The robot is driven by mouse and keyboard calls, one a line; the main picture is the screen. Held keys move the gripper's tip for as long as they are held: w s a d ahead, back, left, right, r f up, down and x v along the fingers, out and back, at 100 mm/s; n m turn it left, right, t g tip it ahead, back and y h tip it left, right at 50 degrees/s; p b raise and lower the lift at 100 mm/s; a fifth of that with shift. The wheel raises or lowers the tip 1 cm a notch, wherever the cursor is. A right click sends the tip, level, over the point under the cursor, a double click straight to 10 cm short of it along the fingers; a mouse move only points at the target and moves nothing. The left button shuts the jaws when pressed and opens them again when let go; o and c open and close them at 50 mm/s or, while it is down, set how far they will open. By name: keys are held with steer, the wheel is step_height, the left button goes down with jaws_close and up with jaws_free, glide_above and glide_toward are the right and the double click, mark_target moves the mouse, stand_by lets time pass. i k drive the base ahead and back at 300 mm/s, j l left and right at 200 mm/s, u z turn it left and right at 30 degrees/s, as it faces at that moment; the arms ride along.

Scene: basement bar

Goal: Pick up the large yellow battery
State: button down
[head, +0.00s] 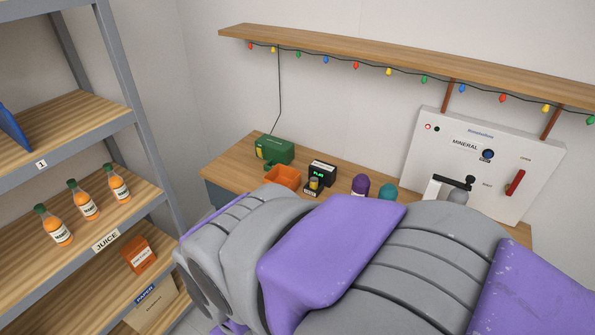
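A small yellow cylinder (314,184), which looks like the yellow battery, stands upright in or against a small black holder (312,193) on the wooden counter. It is too small to tell how it is seated. My large grey and purple arm fills the lower middle and right of the head view, in front of the counter. I cannot make out my gripper's fingertips, and no contact with the yellow cylinder shows.
The counter (236,160) also bears a green box (275,150), an orange bin (283,178), a black display device (322,171), purple (361,184) and teal (387,192) round-topped objects, and a white panel (480,160). A shelving rack (150,125) with juice bottles stands left. A wall shelf (400,62) hangs above.

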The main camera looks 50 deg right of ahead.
mark_target(314, 180)
steer(key=z, duration=1.6)
